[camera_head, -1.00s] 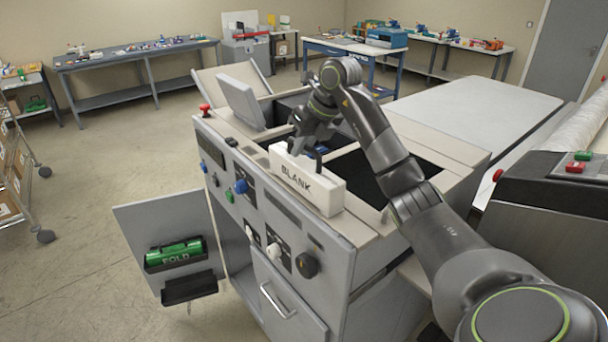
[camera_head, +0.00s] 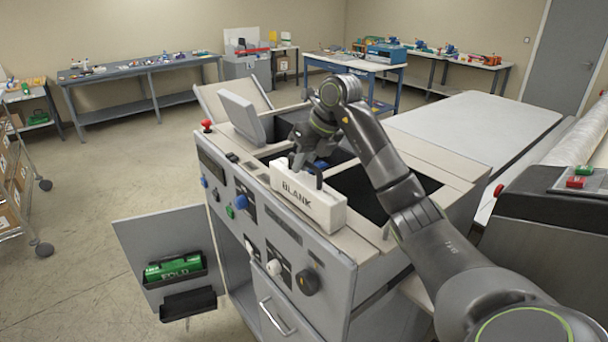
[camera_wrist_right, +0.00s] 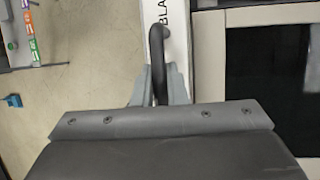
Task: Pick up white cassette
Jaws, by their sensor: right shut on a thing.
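The white cassette (camera_head: 308,200) bears the word BLANK and has dark handles on top. It is at the front top edge of the grey machine (camera_head: 330,262), upright, its label facing out. My right gripper (camera_head: 308,163) reaches over the machine to the cassette's far-left handle. In the right wrist view the gripper's fingers (camera_wrist_right: 160,85) are closed around the dark handle (camera_wrist_right: 160,50), with the white cassette body (camera_wrist_right: 177,45) behind it. I cannot tell whether the cassette touches the machine top. My left gripper is out of view.
A green cassette marked FOLD (camera_head: 174,268) sits in a holder on the open door (camera_head: 150,235) at lower left. The machine top has dark open bays (camera_head: 368,190) and a raised screen (camera_head: 242,115). A wire cart (camera_head: 20,190) stands far left.

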